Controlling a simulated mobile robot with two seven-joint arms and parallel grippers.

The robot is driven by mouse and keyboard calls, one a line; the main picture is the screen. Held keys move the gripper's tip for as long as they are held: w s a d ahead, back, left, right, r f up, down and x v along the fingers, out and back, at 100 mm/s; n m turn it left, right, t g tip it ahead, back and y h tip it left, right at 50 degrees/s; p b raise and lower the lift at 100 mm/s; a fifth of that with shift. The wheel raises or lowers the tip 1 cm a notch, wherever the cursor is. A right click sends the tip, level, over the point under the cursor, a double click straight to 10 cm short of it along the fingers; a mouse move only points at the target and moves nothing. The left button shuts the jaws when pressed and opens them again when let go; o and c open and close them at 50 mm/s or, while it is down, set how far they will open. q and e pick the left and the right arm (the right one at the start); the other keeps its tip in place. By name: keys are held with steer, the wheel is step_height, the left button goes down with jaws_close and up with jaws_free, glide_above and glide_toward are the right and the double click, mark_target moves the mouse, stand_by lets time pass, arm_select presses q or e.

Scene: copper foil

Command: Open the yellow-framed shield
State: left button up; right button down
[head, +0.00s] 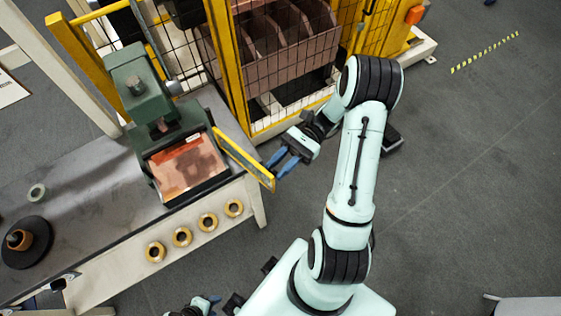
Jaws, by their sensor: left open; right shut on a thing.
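The yellow-framed shield (243,158) stands swung out from the front of the green press (138,85), seen nearly edge-on. Its free end juts past the bench's right end. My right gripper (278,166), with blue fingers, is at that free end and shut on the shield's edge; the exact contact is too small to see. Behind the shield, the press opening shows a copper-coloured sheet (185,168). My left gripper (212,299) is low at the bottom edge of the view, partly cut off, open and away from the shield.
The grey bench (85,205) carries a dark round spool stand (28,243) and a small ring (37,193). Several brass rings (181,237) line its front. A yellow mesh fence (228,65) and brown bins (280,55) stand behind. Floor at right is clear.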

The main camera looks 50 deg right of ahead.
stand_by(0.3)
steer(key=c, duration=0.9)
jaws_free()
steer(key=shift+a, duration=0.1)
steer(key=shift+o, duration=0.2)
arm_select(q)
steer(key=w+r+p, duration=0.3)
steer(key=w+r, duration=0.1)
steer(key=shift+r+t, duration=0.25)
steer(key=shift+t, duration=0.05)
arm_select(e)
steer(key=d, duration=1.3)
steer(key=shift+s+d, duration=0.2)
steer(key=shift+s, duration=0.2)
arm_select(q)
steer(key=shift+w, duration=0.15)
